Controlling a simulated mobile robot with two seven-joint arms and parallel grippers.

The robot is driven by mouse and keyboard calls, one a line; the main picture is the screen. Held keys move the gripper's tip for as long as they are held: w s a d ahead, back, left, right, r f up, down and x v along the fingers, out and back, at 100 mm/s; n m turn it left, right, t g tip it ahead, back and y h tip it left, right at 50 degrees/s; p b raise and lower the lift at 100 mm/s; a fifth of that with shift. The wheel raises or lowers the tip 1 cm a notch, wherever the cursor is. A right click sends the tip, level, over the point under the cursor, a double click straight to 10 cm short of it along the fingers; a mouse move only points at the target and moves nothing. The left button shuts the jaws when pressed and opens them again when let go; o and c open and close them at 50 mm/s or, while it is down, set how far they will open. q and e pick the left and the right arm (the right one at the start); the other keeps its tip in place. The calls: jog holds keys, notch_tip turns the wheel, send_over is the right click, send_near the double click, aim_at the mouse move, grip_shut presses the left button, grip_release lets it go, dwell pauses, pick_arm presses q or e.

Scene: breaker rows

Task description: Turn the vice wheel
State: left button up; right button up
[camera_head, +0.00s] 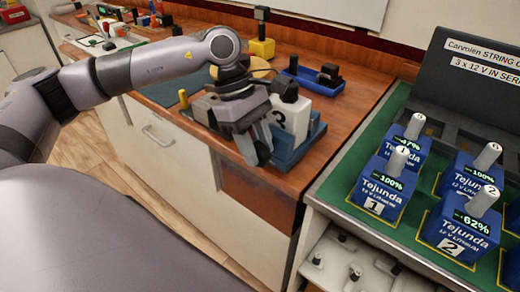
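A blue vice (300,146) stands at the front right corner of the wooden bench. A white block marked 3 (293,117) with a dark top sits upright in it, between its jaws as far as shows. My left gripper (257,150) points down at the vice's left side, close to the block and over the bench's front edge. Its dark fingers are close together. I cannot tell whether they touch or hold anything. The vice wheel cannot be made out; my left gripper covers that side of the vice. My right gripper is not in view.
A blue tray (313,86) with dark parts lies behind the vice, and a yellow stand (262,48) is further back. At right, several blue battery packs (385,188) stand on a green-topped counter (340,190). A shelf with small items is below.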

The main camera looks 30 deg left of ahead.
pick_arm(q)
jog(key=shift+x, duration=0.8)
jog(key=c, duration=0.7)
jog(key=shift+d+b, duration=0.1)
jog(key=shift+b, duration=0.25)
jog(key=shift+y, duration=0.3)
jog(key=o, duration=0.7)
